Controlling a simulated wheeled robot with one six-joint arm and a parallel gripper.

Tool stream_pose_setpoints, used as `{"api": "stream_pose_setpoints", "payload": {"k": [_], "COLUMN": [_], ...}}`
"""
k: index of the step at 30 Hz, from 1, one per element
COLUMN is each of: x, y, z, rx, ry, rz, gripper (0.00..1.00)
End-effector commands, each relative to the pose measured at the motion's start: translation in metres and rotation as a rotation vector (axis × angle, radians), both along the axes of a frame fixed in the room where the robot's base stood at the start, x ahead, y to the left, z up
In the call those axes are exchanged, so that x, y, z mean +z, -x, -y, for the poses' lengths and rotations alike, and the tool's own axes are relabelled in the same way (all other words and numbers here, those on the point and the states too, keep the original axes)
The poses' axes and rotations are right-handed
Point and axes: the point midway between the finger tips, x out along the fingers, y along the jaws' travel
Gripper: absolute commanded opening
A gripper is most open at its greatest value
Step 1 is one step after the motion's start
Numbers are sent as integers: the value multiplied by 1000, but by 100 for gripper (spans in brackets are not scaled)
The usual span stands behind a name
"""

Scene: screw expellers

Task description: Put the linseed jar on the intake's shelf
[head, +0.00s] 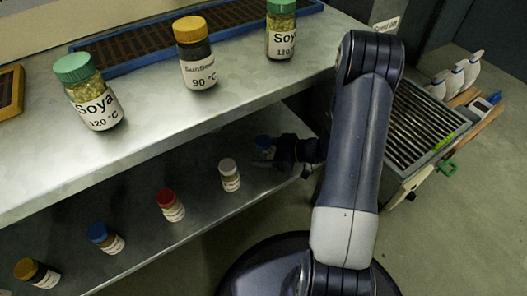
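My gripper (277,152) reaches in over the lower metal shelf (150,232) from the right. Also on the lower shelf stand a white-lidded jar (230,175), a red-lidded jar (170,205), another blue-lidded jar (106,238) and an orange-lidded jar (37,272). Their labels are too small to read, so I cannot tell which is linseed. A small sign (386,25), perhaps "Seed in", is at the upper right.
The upper shelf (150,150) overhangs the lower one. On it stand two Soya jars (90,92) (281,30), a yellow-lidded Sunflower jar (195,55) and a blue-edged tray (140,45). A slatted cart (415,125) with white bottles (455,78) stands right of my arm.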

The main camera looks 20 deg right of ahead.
Motion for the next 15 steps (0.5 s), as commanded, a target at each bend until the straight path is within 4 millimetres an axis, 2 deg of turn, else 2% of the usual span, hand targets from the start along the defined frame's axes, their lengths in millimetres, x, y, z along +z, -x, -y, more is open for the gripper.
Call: {"api": "stream_pose_setpoints", "payload": {"k": [11, 15], "x": [5, 12], "y": [0, 7], "z": [0, 13], "rx": [1, -4], "ry": [1, 0], "rz": [2, 0], "gripper": [72, 72]}}
